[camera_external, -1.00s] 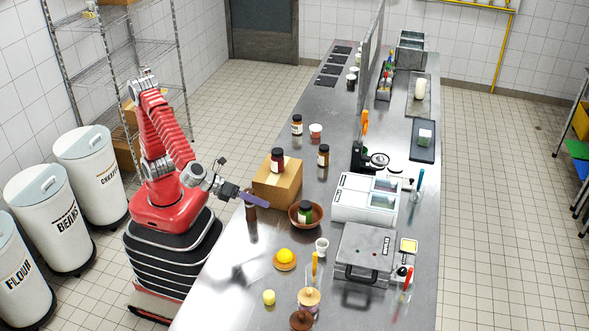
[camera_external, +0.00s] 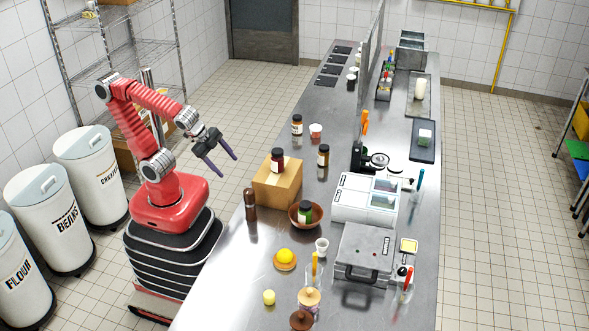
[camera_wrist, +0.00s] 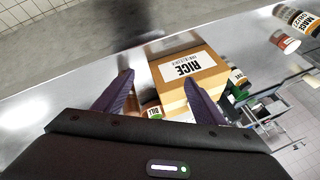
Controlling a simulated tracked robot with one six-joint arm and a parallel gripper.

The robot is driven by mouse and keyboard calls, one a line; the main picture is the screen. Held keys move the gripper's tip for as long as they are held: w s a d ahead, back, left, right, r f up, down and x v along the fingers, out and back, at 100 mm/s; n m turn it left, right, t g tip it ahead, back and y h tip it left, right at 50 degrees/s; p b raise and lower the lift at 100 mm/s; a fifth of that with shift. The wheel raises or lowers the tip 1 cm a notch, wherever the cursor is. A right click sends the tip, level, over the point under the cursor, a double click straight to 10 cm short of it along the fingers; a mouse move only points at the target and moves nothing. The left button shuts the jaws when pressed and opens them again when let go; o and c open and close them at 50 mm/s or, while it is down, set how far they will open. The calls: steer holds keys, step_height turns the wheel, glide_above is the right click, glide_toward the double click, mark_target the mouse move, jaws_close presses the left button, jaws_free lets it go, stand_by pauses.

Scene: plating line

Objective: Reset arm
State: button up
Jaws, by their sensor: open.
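My red arm is raised beside the counter's left edge. My gripper (camera_external: 229,165) is open and empty, with its two purple fingers spread and pointing down and to the right. It hangs in the air above and left of the cardboard box. In the wrist view the fingers of my gripper (camera_wrist: 160,93) stand apart, with the box labelled RICE (camera_wrist: 178,59) showing beyond and between them. Nothing is held.
A cardboard box (camera_external: 283,190) stands on the steel counter (camera_external: 236,268) with a dark jar (camera_external: 277,162) on top. A brown bottle (camera_external: 250,204) stands beside it. A brown bowl (camera_external: 293,221) holds a jar. White bins (camera_external: 91,174) stand left of my base.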

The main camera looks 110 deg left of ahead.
steer(key=shift+s+d+f+n+h, duration=0.2)
steer(key=shift+s+n+h, duration=0.15)
steer(key=shift+s+n, duration=0.45)
steer(key=shift+s+d+f+n+h, duration=0.2)
steer(key=shift+s+n+h, duration=0.1)
steer(key=shift+s+n, duration=0.55)
steer(key=shift+s+d+f+n+h, duration=0.1)
steer(key=shift+s+d+n+h, duration=0.2)
steer(key=shift+s+n, duration=0.5)
